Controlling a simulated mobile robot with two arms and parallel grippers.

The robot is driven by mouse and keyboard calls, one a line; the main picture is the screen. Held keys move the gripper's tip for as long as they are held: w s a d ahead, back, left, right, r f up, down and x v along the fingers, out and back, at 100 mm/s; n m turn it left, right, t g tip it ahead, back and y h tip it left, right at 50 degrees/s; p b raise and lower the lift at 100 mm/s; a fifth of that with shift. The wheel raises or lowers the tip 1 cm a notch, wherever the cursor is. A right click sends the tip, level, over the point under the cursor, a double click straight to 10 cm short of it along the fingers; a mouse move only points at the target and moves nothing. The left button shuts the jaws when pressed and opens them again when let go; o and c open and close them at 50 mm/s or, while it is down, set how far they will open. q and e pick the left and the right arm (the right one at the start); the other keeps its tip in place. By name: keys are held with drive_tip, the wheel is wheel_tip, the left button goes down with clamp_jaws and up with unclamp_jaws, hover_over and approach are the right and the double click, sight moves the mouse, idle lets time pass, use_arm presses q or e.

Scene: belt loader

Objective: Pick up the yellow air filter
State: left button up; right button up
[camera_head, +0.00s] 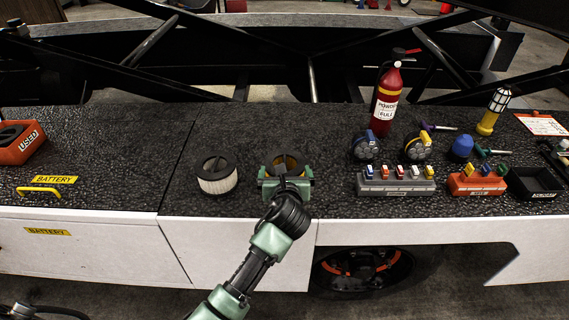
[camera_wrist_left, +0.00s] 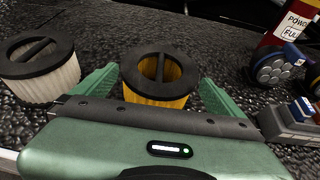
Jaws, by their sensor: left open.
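The yellow air filter (camera_head: 284,161) stands upright on the dark textured deck, with a black ring top and a bar across it. In the head view my left gripper (camera_head: 286,172) reaches over it from the front and partly hides it. In the left wrist view the filter (camera_wrist_left: 158,98) sits between the two green fingers of my left gripper (camera_wrist_left: 160,80), which are open. A gap shows on each side, and the filter's lower part is hidden by the gripper body. My right gripper is not in view.
A white air filter (camera_head: 217,177) stands close on the left. A red fire extinguisher (camera_head: 387,98), a grey block with coloured switches (camera_head: 396,185) and an orange one (camera_head: 477,184) are on the right. A red "USED" bin (camera_head: 22,146) is far left.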

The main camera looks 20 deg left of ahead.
sight(285, 162)
use_arm(q)
drive_tip(key=shift+x, duration=1.2)
drive_tip(key=x, duration=0.3)
drive_tip(key=shift+w+f+b, duration=0.15)
drive_tip(key=shift+w+b, duration=0.15)
drive_tip(key=shift+w, duration=0.1)
drive_tip(key=shift+w+a+f, duration=0.1)
drive_tip(key=shift+w+f, duration=0.05)
drive_tip(key=shift+w, duration=0.1)
drive_tip(key=c, duration=1.2)
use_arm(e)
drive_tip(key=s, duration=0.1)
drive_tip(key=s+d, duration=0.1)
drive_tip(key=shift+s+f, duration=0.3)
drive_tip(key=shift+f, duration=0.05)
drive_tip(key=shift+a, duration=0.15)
